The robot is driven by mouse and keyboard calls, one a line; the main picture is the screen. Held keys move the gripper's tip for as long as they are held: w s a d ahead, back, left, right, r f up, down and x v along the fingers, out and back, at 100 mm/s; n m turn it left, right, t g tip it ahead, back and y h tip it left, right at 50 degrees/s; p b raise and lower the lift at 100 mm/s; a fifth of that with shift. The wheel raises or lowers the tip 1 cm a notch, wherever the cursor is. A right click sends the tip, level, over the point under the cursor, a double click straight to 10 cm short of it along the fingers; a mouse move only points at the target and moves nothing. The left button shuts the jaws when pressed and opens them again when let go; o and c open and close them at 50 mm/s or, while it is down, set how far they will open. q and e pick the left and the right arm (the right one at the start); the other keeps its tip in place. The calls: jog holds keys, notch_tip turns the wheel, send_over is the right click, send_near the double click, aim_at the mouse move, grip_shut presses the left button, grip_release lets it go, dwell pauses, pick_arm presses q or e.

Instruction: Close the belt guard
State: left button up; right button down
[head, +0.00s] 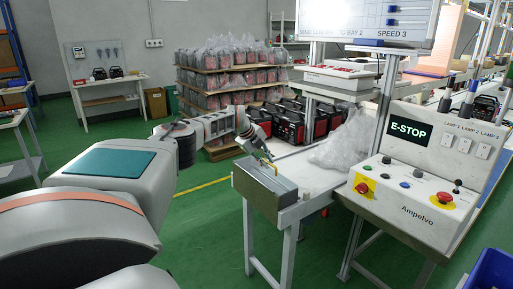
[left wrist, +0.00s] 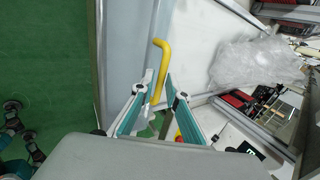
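A grey box-shaped cover (head: 268,199), which looks like the belt guard, sits at the near end of the white conveyor. A bent yellow handle (head: 268,164) shows at its top; it also appears in the left wrist view (left wrist: 158,62). I cannot tell how far the guard is open. My left gripper (head: 258,153) reaches down at the handle. In the left wrist view, its two teal-padded fingers (left wrist: 157,84) are apart, with the handle's lower part between their tips and a gap visible. My right gripper is not in view.
A control console (head: 405,180) with an E-STOP screen and buttons stands to the right. Clear plastic wrap (head: 343,142) lies on the conveyor (head: 305,172) behind the guard. Black-and-red crates (head: 290,123) and bagged shelves (head: 225,75) stand behind. Green floor (head: 205,225) is free at left of the conveyor.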

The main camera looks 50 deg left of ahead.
aim_at(256, 175)
pick_arm(q)
jog(key=v, duration=0.9)
jog(key=shift+s+r, duration=0.25)
jog(key=shift+r, duration=0.1)
jog(key=shift+d, duration=0.1)
